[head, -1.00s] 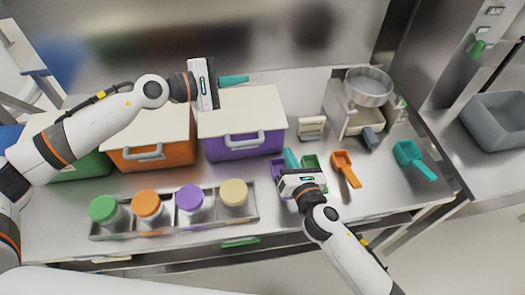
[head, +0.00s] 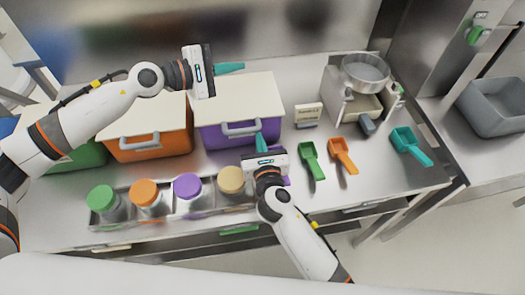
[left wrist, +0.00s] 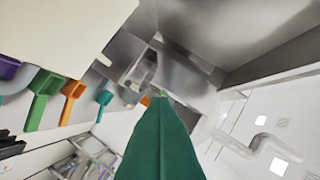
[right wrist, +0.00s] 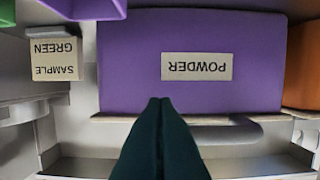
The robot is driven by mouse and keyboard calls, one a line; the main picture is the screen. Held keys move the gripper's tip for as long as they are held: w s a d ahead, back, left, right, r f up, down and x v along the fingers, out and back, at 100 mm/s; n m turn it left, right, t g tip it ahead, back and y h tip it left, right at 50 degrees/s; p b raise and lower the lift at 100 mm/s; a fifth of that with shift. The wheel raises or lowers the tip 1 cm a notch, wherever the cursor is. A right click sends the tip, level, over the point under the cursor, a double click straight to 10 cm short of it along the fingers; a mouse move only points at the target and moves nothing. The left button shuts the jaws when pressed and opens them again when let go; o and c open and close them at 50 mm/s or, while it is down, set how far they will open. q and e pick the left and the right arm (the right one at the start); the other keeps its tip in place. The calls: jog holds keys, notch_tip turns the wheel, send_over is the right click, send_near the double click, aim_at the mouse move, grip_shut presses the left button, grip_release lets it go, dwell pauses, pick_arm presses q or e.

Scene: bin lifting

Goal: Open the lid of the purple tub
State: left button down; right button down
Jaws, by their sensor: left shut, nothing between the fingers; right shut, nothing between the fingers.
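The purple tub (head: 212,137) stands on the counter with its cream lid (head: 240,98) lying shut on top. A grey handle (head: 242,128) sits at the lid's front edge. My right gripper (head: 262,142) is shut and empty in front of the tub, just below the handle. In the right wrist view its fingertips (right wrist: 160,100) point at the tub's front (right wrist: 250,70), near the POWDER label, and the grey handle (right wrist: 225,133) shows beside them. I cannot tell whether they touch. My left gripper (head: 230,68) is shut and empty above the lid's back edge.
An orange tub (head: 150,148) stands left of the purple one. A rack of jars (head: 165,212) lies in front. Green (head: 312,165), orange (head: 343,155) and teal (head: 408,145) scoops lie to the right. A purple scoop is partly hidden by my right gripper.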

jog(key=shift+w+a, duration=0.1)
jog(key=shift+w, duration=0.25)
jog(key=shift+r, duration=0.7)
pick_arm(q)
jog(key=c, duration=2.2)
grip_release()
jog(key=c, duration=1.4)
grip_release()
